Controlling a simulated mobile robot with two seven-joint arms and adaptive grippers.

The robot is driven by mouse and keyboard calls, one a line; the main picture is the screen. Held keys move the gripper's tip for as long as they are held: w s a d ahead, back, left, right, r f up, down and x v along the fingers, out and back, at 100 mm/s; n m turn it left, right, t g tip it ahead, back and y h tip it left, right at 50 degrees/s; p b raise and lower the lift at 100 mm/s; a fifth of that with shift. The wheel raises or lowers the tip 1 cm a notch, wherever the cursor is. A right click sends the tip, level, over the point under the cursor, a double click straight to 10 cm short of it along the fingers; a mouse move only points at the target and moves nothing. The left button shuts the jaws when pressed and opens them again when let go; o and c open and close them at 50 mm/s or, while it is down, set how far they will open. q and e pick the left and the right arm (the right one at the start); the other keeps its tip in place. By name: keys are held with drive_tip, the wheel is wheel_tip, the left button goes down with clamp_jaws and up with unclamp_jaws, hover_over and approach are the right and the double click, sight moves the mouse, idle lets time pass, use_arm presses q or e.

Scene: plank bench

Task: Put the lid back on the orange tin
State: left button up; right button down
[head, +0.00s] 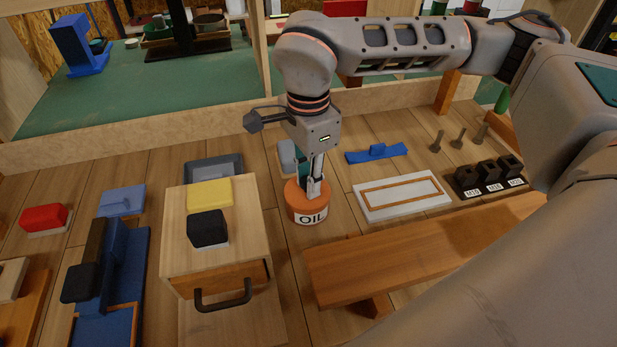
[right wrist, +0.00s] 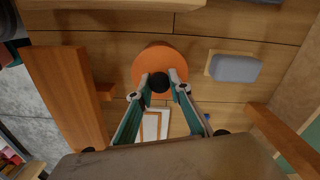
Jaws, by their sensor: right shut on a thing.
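The orange tin (head: 308,214) stands upright on the plank bench, right of the wooden drawer box, with a white OIL label on its front. My right gripper (head: 313,190) points down over its top. In the right wrist view, the fingertips (right wrist: 160,84) are shut on the black knob (right wrist: 160,83) of the round orange lid (right wrist: 158,58). The lid is over the tin and looks level with its top. I cannot tell whether a thin gap is left between them. The tin's body is hidden below the lid in the wrist view. My left gripper is not in view.
The wooden drawer box (head: 179,258) with a yellow and a black block on top stands close left. A raised wooden plank (head: 400,257) lies in front right. A white framed board (head: 402,196) lies right. A grey block (right wrist: 235,68) is behind the tin.

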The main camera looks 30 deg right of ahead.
drive_tip(key=c, duration=1.3)
unclamp_jaws()
drive_tip(key=shift+r, duration=0.2)
drive_tip(key=shift+r+p, duration=2.1)
drive_tip(key=shift+r, duration=0.85)
drive_tip(key=shift+r+p, duration=0.3)
drive_tip(key=shift+r, duration=0.1)
clamp_jaws()
